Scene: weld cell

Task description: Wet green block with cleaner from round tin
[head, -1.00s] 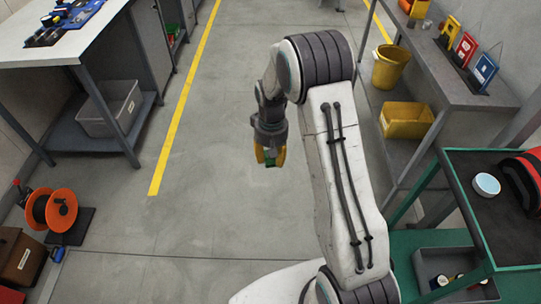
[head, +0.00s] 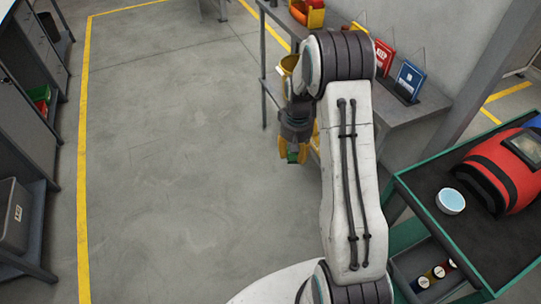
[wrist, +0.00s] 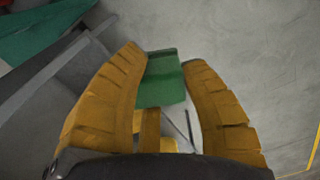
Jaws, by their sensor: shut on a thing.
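My gripper (head: 292,157) hangs over open floor left of the grey bench in the head view, with its yellow fingers shut on the green block (head: 292,154). In the wrist view the green block (wrist: 160,78) sits between the two yellow fingers, its far end showing past the tips. A round tin (head: 450,201) with a pale blue top stands on the dark top of the green-framed cart (head: 480,245), to the right of my arm and well apart from my gripper.
A red and black welding helmet (head: 505,165) lies on the cart beside the tin. Several small cans (head: 437,272) sit on the cart's lower shelf. A grey bench (head: 400,112) with a blue sign (head: 409,80) stands behind. Floor to the left is clear.

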